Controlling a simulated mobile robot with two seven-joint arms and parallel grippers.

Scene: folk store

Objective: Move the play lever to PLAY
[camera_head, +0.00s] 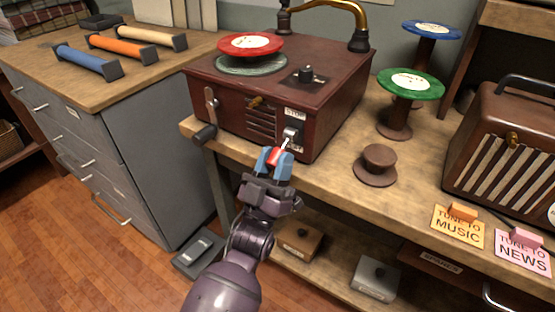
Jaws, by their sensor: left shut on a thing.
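A dark red wooden record player (330,100) stands on the wooden bench. A red record (250,44) sits tilted over its turntable (252,63). On its front face, near the right corner, is the play lever (288,138), a metal lever with a red tip. A label reading STOP (295,113) is above it, and a lower label is partly hidden by my gripper. My left gripper (275,160) is in front of this face, its blue-tipped fingers shut on the lever's red end. My right gripper is not in view.
A brown spool-like stand (376,165) and stands with a green record (411,84) and a blue record (431,30) are right of the player. A brown radio (510,140) is at the right.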

